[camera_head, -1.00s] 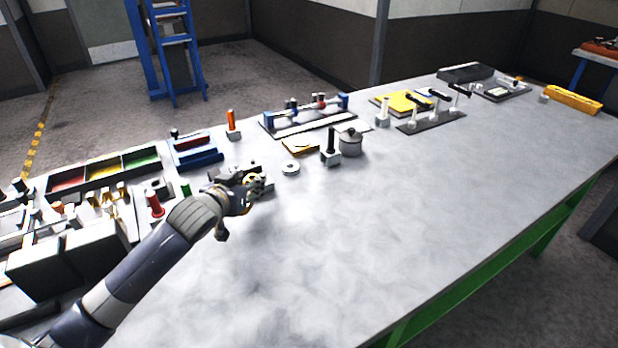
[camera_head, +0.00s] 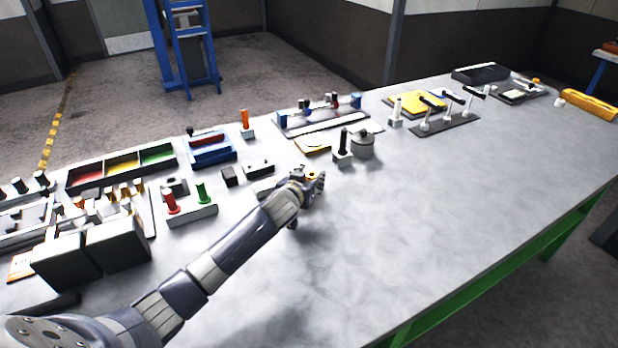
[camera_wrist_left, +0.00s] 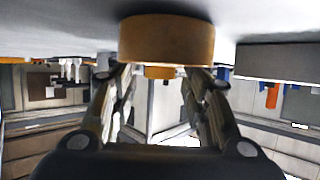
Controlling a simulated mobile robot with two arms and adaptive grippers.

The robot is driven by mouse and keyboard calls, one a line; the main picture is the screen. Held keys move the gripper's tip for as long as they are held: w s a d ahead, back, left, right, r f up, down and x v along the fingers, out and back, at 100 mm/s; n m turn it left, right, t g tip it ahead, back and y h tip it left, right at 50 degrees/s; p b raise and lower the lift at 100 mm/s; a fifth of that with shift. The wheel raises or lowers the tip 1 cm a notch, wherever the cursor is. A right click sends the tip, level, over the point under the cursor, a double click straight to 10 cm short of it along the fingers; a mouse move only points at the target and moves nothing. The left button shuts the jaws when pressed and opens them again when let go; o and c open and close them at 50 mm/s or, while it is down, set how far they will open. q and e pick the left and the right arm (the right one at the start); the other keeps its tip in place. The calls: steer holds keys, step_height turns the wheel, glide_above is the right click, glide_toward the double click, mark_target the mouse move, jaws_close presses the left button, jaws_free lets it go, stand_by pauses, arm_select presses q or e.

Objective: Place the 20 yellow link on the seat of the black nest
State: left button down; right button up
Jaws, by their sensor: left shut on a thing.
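My left gripper (camera_head: 316,184) is low over the middle of the table, shut on a yellow piece. In the left wrist view, which looks upside down, the yellow piece (camera_wrist_left: 167,40) has a wide round body. Its narrower stub (camera_wrist_left: 160,72) lies between the fingers (camera_wrist_left: 158,95). I take it for the yellow link; a 20 mark cannot be read. A black post on a pale block (camera_head: 343,146) stands behind and right of the gripper, apart from it. I cannot tell whether this is the black nest. My right gripper is not in view.
A grey lidded pot (camera_head: 363,146) stands beside the black post. Dark blocks (camera_head: 229,176) and a base with red and green pegs (camera_head: 190,214) lie left. A three-colour tray (camera_head: 122,167) is behind them. The front right of the table (camera_head: 430,230) is clear.

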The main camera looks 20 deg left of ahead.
arm_select(q)
steer(key=shift+w, duration=0.1)
steer(key=c, duration=0.9)
jaws_free()
steer(key=shift+f, duration=0.15)
